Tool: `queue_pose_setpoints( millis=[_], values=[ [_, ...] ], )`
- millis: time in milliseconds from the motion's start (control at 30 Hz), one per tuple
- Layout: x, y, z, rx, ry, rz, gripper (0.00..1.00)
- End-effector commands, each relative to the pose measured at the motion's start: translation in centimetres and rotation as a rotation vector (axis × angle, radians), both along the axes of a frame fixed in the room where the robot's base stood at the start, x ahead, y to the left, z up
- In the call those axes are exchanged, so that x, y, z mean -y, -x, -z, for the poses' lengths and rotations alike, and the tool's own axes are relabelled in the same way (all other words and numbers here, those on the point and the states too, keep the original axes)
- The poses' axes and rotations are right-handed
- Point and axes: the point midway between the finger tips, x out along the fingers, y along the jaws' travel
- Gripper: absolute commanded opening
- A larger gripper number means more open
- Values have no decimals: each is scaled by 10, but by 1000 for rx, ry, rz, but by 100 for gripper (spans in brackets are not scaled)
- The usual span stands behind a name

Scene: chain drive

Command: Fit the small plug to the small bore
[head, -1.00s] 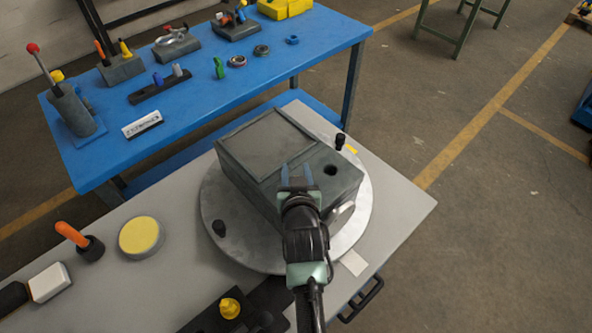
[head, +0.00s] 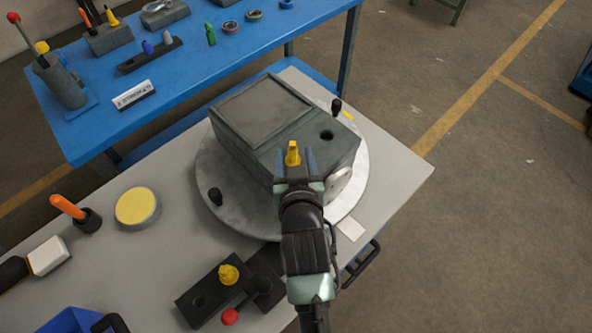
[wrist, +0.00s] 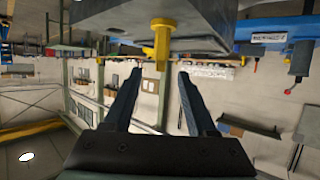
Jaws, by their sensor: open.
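The small yellow plug (head: 293,153) stands out from the near part of the grey housing (head: 235,150). The wrist view shows the plug (wrist: 161,42) projecting from the housing (wrist: 205,22), with a wider collar against it and a narrower stem toward me. The small bore itself is hidden behind the plug, and I cannot tell how deep the plug sits. My gripper (wrist: 156,95) is open and empty. Its fingers are apart on either side of the plug's line, with the tips just short of the stem's end. A larger dark bore (head: 326,135) is open on the housing's top.
The housing rests on a round metal turntable (head: 218,178) with dark knobs. A second yellow plug (head: 228,275) stands in a dark block beside an empty hole. A red knob (head: 229,316), a yellow round pad (head: 137,207) and an orange-handled tool (head: 68,207) are on the grey bench.

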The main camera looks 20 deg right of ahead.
Motion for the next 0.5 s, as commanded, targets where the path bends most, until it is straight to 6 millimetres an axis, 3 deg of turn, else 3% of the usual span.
queue_pose_setpoints(
  millis=[233,500],
  values=[
    [-11,31,-12,0,0,-1,57],
    [-15,42,-19,1,-1,-1,57]
  ],
)
